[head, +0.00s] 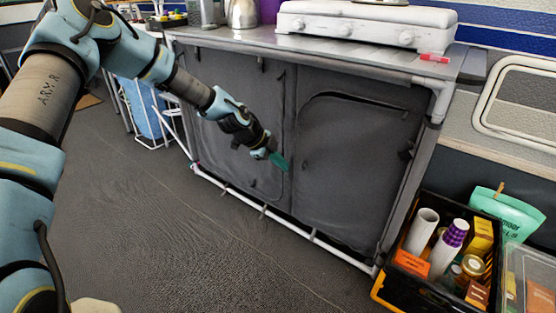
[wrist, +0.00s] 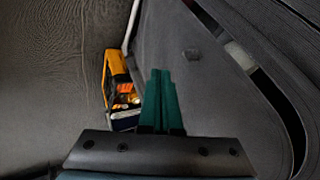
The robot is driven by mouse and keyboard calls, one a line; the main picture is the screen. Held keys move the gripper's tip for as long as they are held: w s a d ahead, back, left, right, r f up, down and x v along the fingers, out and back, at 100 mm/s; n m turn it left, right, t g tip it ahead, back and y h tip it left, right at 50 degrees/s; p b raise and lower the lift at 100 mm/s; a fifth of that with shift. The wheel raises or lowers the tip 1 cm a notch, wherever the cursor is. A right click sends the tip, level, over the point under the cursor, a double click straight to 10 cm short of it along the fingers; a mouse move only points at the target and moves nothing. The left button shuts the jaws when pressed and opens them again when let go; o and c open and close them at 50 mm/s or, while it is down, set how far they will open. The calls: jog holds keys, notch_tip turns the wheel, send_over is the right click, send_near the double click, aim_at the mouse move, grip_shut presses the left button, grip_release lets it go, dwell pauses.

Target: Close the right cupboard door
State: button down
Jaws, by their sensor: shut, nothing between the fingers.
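The right cupboard door (head: 350,165) is a grey fabric panel in the cupboard's front. A dark curved line runs along its top and upper left edge. In the wrist view, the grey panel (wrist: 215,100) fills the right side, with a dark curved gap (wrist: 275,100) along its edge. The panel looks close to flush, but I cannot tell exactly how far it stands open. My gripper (head: 280,161) is shut and empty, its green fingers in front of the cupboard near the middle divide. The fingers also show in the wrist view (wrist: 160,100). Contact with the door cannot be told.
The left door (head: 235,120) is a similar grey panel. A white stove (head: 365,25) and a kettle (head: 243,13) stand on the countertop. A black and yellow crate (head: 385,285) of groceries stands by the cupboard's right corner. The floor in front is clear.

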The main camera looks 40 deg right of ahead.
jog(key=d+f+b, duration=0.1)
jog(key=d+f, duration=0.3)
jog(key=d, duration=0.3)
jog(key=shift+w+f, duration=0.25)
jog(key=shift+f, duration=0.1)
